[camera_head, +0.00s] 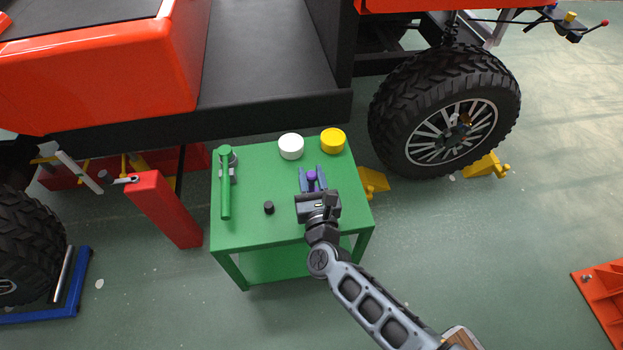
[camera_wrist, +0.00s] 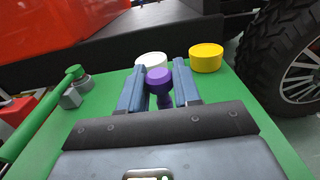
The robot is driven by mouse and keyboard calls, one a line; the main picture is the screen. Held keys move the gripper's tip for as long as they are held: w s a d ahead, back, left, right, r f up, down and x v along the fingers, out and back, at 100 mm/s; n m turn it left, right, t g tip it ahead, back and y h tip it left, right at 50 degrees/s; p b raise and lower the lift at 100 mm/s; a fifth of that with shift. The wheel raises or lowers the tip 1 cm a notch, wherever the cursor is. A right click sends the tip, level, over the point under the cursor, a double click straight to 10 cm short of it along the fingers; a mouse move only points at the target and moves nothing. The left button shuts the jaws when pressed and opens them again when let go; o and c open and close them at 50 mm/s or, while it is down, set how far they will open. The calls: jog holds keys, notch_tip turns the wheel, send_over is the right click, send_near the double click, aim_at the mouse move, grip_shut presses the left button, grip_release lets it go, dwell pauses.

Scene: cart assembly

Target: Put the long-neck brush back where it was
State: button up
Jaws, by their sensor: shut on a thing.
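My gripper (camera_head: 312,173) is over the right part of the green table, with its two blue fingers (camera_wrist: 159,68) shut on a purple piece. The purple piece (camera_head: 312,176) has a rounded head and a narrower part below it; it also shows between the fingers in the wrist view (camera_wrist: 158,78). It is the only thing held, and I take it for the long-neck brush, though its full length is hidden. I cannot tell whether its lower end touches the tabletop.
The green table (camera_head: 250,232) bears a white round tub (camera_head: 291,146) and a yellow one (camera_head: 332,141) at the back, a green long-handled tool (camera_head: 225,190) at left, and a small black cylinder (camera_head: 269,208). The orange vehicle and its wheel (camera_head: 440,110) stand close behind.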

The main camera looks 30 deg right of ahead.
jog(key=shift+f, duration=0.3)
jog(key=o, duration=1.1)
jog(key=shift+c, duration=0.2)
jog(key=shift+r, duration=0.1)
jog(key=shift+r, duration=0.1)
jog(key=v, duration=1.2)
